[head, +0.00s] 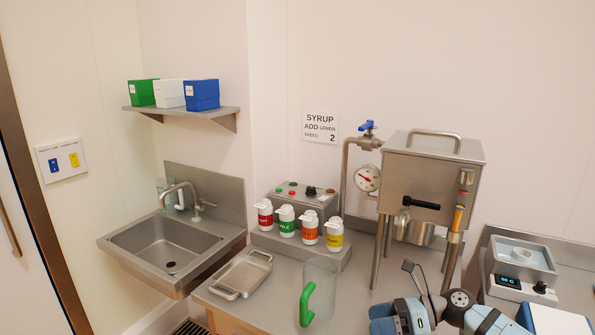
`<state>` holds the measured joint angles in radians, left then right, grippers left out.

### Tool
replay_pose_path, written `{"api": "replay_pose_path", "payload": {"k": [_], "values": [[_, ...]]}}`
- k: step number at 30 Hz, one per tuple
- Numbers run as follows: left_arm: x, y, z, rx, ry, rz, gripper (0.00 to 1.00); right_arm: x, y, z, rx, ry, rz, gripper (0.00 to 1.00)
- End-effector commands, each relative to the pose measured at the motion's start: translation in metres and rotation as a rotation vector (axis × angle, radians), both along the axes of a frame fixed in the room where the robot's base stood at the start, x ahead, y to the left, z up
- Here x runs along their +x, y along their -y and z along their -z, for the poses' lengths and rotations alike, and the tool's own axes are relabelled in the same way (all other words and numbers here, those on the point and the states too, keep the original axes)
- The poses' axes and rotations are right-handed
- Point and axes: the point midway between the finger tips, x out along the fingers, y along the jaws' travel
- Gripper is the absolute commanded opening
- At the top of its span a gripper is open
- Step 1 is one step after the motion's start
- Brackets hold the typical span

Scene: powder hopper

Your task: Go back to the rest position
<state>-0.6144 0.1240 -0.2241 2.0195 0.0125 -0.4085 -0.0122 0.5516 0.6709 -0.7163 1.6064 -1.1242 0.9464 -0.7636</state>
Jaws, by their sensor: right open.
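My right gripper (388,318) shows at the bottom, right of centre, in front of the steel counter. It is open, with nothing visible between its fingers. My right arm comes in from the lower right. A clear jug with a green handle (308,304) stands on the counter just left of the gripper, apart from it in the picture. My left gripper is not in view.
A steel hopper (428,172) on legs with a black lever stands behind my right gripper. Several colored-label bottles (310,228), a steel tray (242,274) and a sink (170,243) are to the left. A heater with a display (522,288) stands at right.

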Motion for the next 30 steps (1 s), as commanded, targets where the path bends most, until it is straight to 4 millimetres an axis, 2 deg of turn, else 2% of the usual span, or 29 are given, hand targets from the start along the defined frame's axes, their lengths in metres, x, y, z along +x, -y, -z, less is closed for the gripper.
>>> {"api": "replay_pose_path", "payload": {"k": [1, 3, 6, 8, 11, 14, 18, 21, 24, 29, 30], "values": [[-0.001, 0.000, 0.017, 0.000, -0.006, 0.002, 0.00, -0.015, -0.021, 0.023, 0.129, -0.095, 0.059, 0.85], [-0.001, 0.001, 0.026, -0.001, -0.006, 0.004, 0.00, -0.029, -0.040, 0.036, 0.300, -0.237, 0.156, 0.85], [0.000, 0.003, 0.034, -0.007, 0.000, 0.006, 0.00, -0.046, -0.054, 0.056, 0.535, -0.464, 0.302, 0.85], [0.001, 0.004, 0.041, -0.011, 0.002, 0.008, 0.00, -0.056, -0.057, 0.072, 0.668, -0.611, 0.394, 0.85], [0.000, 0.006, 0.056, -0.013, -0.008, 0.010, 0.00, -0.072, -0.053, 0.104, 0.880, -0.873, 0.554, 0.85], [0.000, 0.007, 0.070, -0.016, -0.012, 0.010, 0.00, -0.093, -0.041, 0.144, 1.079, -1.146, 0.722, 0.85], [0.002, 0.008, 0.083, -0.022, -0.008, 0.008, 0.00, -0.132, -0.022, 0.208, 1.324, -1.524, 0.958, 0.85], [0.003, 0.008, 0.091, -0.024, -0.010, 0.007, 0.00, -0.163, -0.011, 0.246, 1.456, -1.745, 1.103, 0.85], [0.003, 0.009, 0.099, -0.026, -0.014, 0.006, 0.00, -0.193, -0.003, 0.279, 1.558, -1.928, 1.226, 0.85], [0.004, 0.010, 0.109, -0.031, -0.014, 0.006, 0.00, -0.243, 0.004, 0.320, 1.687, -2.176, 1.399, 0.85], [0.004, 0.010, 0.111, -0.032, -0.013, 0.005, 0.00, -0.255, 0.006, 0.329, -1.692, 2.200, -1.419, 0.85]]}}
